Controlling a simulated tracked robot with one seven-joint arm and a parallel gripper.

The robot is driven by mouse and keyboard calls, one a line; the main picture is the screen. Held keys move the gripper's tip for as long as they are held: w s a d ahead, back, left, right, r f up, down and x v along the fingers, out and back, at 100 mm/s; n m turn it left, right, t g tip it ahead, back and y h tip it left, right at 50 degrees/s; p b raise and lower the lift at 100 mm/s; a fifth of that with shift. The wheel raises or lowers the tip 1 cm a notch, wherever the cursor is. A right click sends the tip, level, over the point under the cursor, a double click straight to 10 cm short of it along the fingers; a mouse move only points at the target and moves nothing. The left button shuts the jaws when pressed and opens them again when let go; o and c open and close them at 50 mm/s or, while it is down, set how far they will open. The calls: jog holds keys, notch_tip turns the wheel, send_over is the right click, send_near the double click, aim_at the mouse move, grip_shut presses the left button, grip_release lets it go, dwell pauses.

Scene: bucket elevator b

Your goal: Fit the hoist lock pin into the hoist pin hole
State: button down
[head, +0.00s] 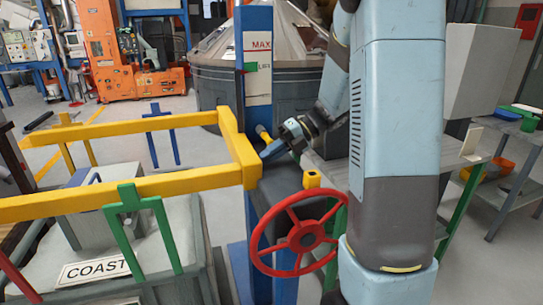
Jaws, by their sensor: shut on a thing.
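My arm reaches in from the right, and my gripper (270,151) points left and down beside the blue upright column. It is shut, and its fingertips are small and partly lost against the yellow frame's end. A short yellow piece (263,132), which looks like the hoist lock pin, shows at the gripper's far side, in front of the column. Its lower end is hidden. A small yellow block (312,179) with a dark opening on top stands right of the gripper, above the red wheel. I cannot tell whether this opening is the hoist pin hole.
A yellow frame (150,187) runs left from just beside my gripper. A red handwheel (301,236) stands below it. The blue column (257,60) carries a MAX scale. A grey bench (455,158) is at right, behind my arm.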

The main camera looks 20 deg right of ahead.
jog(key=shift+w, duration=0.95)
jog(key=c, duration=1.2)
grip_release()
jog(key=v, duration=1.3)
jog(key=shift+d+r, duration=0.15)
jog(key=shift+d, duration=0.15)
